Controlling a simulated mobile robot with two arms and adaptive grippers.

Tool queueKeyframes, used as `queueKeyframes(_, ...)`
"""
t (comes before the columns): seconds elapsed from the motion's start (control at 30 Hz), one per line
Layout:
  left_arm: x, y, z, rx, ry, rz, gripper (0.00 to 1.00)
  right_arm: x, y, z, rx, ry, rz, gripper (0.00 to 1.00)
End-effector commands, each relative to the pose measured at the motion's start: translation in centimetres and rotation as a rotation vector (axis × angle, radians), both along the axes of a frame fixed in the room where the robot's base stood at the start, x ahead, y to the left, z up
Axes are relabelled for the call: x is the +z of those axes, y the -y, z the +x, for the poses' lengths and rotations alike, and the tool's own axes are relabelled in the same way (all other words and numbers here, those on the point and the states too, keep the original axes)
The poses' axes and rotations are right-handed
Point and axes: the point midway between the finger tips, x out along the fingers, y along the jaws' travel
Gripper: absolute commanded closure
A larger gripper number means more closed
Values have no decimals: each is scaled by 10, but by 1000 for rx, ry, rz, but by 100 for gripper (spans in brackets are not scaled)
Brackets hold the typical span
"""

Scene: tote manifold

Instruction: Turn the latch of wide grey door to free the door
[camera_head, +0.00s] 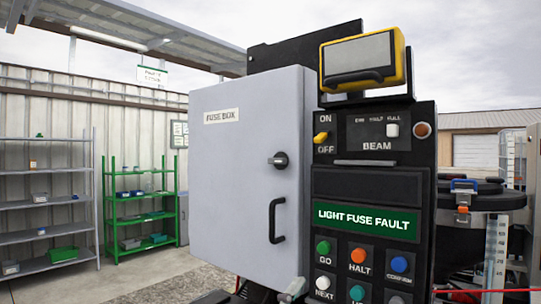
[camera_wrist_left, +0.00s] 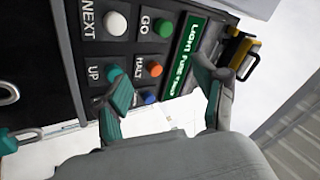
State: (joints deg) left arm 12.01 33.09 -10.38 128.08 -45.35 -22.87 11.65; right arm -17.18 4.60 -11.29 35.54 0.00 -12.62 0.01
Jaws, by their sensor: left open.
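The wide grey door (camera_head: 235,180), labelled FUSE BOX, looks shut at the left of the black control panel in the head view. Its latch (camera_head: 279,160) is a small dark knob with a short lever lying about level, near the door's right edge. A black bar handle (camera_head: 277,220) is below it. My left gripper (camera_wrist_left: 165,85) is open and empty in the left wrist view, its fingers spread in front of the panel's buttons. The door and latch do not show in that view. My right gripper is not in view.
The control panel (camera_head: 372,185) carries a LIGHT FUSE FAULT sign (camera_head: 365,218), coloured buttons, switches and a yellow-framed screen (camera_head: 362,62). Green shelves (camera_head: 142,197) and grey shelves (camera_head: 45,205) stand by the back wall. The floor left of the door is clear.

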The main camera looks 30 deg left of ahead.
Motion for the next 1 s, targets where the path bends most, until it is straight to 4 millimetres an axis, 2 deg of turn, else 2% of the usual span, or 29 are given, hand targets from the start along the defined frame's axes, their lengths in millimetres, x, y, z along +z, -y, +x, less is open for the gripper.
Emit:
queueKeyframes(0.03, 56, 17, -9, -36, 173, 188, 29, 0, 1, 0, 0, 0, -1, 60)
queueKeyframes(0.1, 105, 45, -28, -79, 358, 467, 29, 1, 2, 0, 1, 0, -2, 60)
queueKeyframes(0.2, 144, 72, -46, -79, 523, 896, 29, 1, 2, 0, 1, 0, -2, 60)
queueKeyframes(0.27, 156, 73, -48, -38, 554, 1158, 29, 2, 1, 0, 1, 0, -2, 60)
queueKeyframes(0.3, 163, 66, -46, 4, 544, 1323, 29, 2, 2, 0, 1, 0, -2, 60)
queueKeyframes(0.37, 175, 44, -42, 92, 486, 1545, 29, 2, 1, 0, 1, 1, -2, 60)
queueKeyframes(0.4, 184, 24, -39, 162, 425, 1670, 29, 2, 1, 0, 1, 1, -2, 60)
queueKeyframes(0.47, 199, -12, -38, 272, 310, 1817, 29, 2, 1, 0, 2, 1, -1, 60)
queueKeyframes(0.5, 210, -37, -40, 342, 228, 1885, 29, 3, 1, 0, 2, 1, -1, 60)
queueKeyframes(0.6, 234, -91, -52, 490, 35, 1982, 29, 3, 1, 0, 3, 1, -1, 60)
queueKeyframes(0.7, 247, -126, -64, 579, -96, 2013, 29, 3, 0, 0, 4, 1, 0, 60)
queueKeyframes(0.8, 252, -140, -67, 612, -153, 2018, 29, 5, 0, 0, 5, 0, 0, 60)
queueKeyframes(0.87, 254, -142, -63, 616, -163, 2020, 29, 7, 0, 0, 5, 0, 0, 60)
queueKeyframes(1.0, 255, -139, -42, 612, -161, 2021, 29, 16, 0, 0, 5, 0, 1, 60)
